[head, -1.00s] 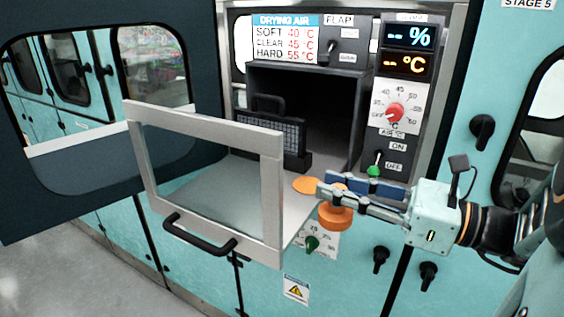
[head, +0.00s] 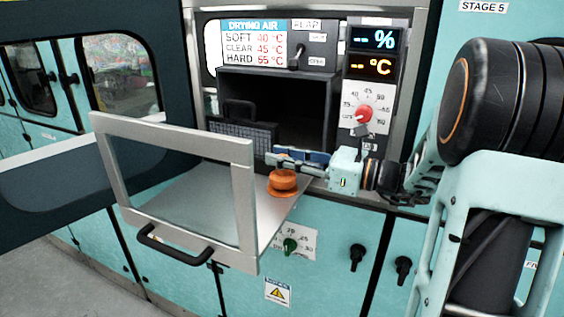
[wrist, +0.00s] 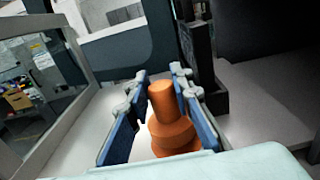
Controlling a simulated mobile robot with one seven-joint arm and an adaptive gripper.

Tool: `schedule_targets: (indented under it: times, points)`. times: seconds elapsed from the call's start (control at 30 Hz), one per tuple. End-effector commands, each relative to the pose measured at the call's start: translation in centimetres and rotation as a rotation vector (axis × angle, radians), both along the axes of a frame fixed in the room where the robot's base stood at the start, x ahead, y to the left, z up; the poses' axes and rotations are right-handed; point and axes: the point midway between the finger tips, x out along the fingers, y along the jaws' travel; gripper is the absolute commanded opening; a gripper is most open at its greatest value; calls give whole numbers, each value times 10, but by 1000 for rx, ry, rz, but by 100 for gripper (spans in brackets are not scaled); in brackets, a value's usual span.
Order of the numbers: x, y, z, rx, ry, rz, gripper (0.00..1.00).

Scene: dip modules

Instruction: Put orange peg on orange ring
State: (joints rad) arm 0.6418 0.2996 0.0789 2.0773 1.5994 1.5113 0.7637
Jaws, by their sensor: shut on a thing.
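The orange peg (head: 284,179), a stepped piece with a narrow top and wider lower part, is at the right side of the open drawer. My gripper (head: 274,158) is shut on its upper part. In the wrist view the peg (wrist: 172,125) stands between the blue fingers of my gripper (wrist: 160,76). The flat orange ring (head: 281,193) shows as a rim directly below the peg in the head view and is mostly hidden by it. I cannot tell whether peg and ring touch.
The drawer floor (head: 190,200) is pale and mostly clear. A framed glass front with a black handle (head: 172,247) stands at its near side. A dark grille block (head: 245,135) stands behind, before the dark chamber (head: 285,105). A control panel (head: 370,100) is at the right.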

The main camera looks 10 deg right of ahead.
Motion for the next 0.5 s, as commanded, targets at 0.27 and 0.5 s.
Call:
schedule_targets:
  times: [0.27,0.5]
  points:
    - [0,0,-13,1,-1,0,0]
    - [0,0,-16,0,0,0,26]
